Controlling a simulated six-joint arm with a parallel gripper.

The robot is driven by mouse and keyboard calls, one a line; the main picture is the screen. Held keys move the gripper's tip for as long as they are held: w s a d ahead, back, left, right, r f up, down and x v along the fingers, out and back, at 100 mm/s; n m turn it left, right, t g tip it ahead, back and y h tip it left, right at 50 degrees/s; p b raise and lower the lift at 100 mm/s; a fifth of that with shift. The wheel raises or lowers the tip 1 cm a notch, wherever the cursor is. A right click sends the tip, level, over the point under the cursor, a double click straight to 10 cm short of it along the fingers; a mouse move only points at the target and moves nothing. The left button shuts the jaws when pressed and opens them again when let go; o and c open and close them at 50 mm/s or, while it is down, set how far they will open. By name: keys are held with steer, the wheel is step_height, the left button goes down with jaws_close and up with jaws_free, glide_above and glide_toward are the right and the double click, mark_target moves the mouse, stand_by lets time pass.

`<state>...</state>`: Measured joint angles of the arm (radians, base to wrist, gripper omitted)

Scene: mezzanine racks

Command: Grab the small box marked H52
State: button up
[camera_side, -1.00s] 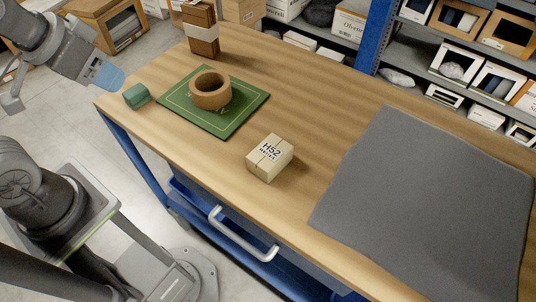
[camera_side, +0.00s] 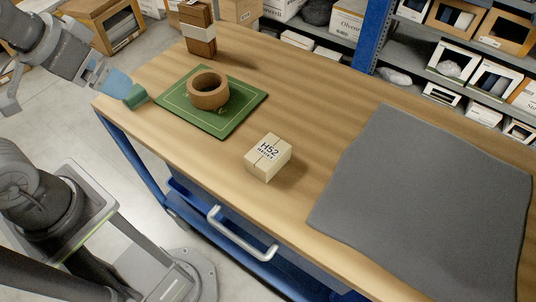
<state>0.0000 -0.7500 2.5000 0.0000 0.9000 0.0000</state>
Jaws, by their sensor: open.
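The small cream box marked H52 (camera_side: 268,157) sits upright on the wooden workbench (camera_side: 330,110), label on top, between the green mat and the grey cloth. Nothing covers it. My gripper (camera_side: 116,84), with a light blue end, is at the upper left, over the bench's left corner. It is open and well away from the box. Its fingers are hard to make out, and I see nothing held.
A brown tape roll (camera_side: 208,91) lies on the green mat (camera_side: 238,116). A brown box stack (camera_side: 198,30) stands at the back left. A grey cloth (camera_side: 430,200) covers the bench's right side. Shelves (camera_side: 440,60) with boxes stand behind. The wood around the H52 box is clear.

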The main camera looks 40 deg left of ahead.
steer(key=m+g+y, duration=0.3)
steer(key=m+g, duration=0.2)
steer(key=m, duration=1)
glide_above(269, 151)
steer(key=a, duration=0.2)
step_height(269, 151, down, 2)
steer(key=d+f+m+y, duration=0.2)
steer(key=d+f+m, duration=0.2)
steer(key=d+f, duration=0.25)
steer(key=shift+h, duration=0.3)
steer(key=x, duration=1.2)
steer(key=shift+s+a+f, duration=0.1)
steer(key=shift+s+f, duration=0.25)
steer(key=c, duration=0.7)
steer(key=shift+o, duration=0.2)
steer(key=shift+r, duration=0.1)
